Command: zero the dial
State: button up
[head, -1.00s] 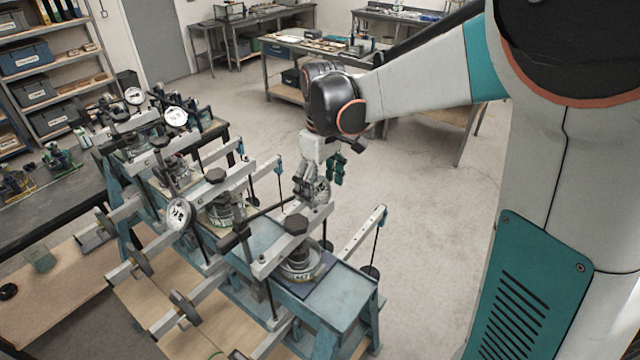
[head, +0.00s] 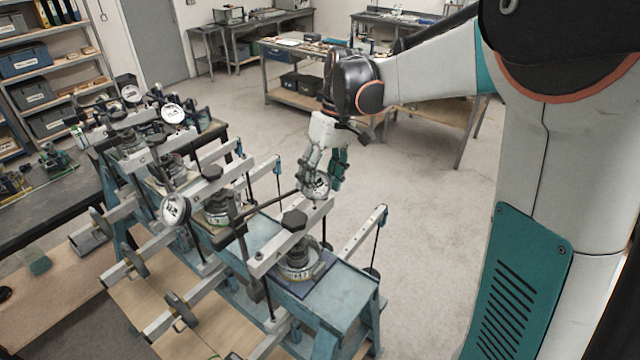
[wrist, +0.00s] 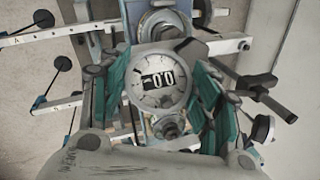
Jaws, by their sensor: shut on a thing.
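A round pale dial (head: 318,186) with a number window is at the far end of the nearest lever frame. In the wrist view the dial (wrist: 160,76) faces me between my two teal fingers, and its window shows white digits that look like "00" on black. The left edge of the window is hard to read. My gripper (head: 324,178) is shut on the dial, with a finger at either side. The fingers partly hide the dial in the head view.
The nearest frame (head: 345,287) carries a weight pot labelled M7 (head: 300,270) and a long dark handle (head: 262,209). More frames with levers, hanging weights and dials (head: 174,208) stand close on the left. Open floor (head: 440,210) lies to the right.

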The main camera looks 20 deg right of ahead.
jog(key=o, duration=1.1)
jog(key=shift+c, duration=0.2)
jog(key=v, duration=1.2)
